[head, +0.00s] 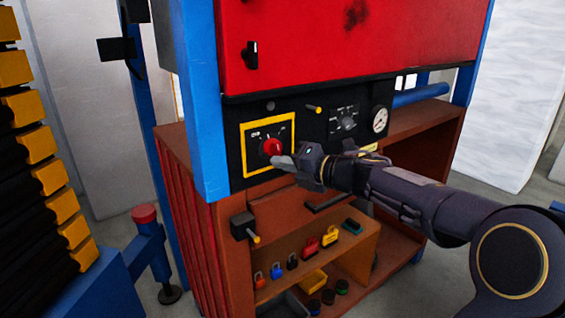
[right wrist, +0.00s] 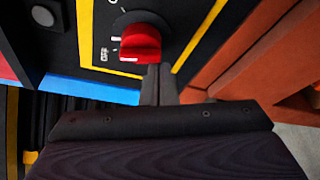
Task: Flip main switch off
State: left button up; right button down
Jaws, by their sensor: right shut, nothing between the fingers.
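The main switch is a red rotary knob (head: 270,147) on a black plate with a yellow frame, on the black control panel (head: 300,108). In the right wrist view the knob (right wrist: 140,43) shows with an OFF mark to its lower left. My right gripper (head: 279,160) is shut and empty. Its fingertips (right wrist: 158,72) are at the knob's lower edge; I cannot tell whether they touch it. The left gripper is not in view.
A pressure gauge (head: 380,120) and a smaller selector (head: 347,120) sit on the panel to the right. A red cabinet door (head: 340,45) is above. Several padlocks stand on the shelf (head: 310,262) below. A blue post (head: 200,100) is just left of the panel.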

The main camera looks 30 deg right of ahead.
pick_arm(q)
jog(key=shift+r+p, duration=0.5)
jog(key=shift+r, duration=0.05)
pick_arm(e)
jog(key=shift+d+n+h, duration=0.25)
jog(key=shift+n+h, duration=0.35)
jog(key=shift+n, duration=0.7)
jog(key=shift+f+g, duration=0.1)
jog(key=shift+g, duration=0.2)
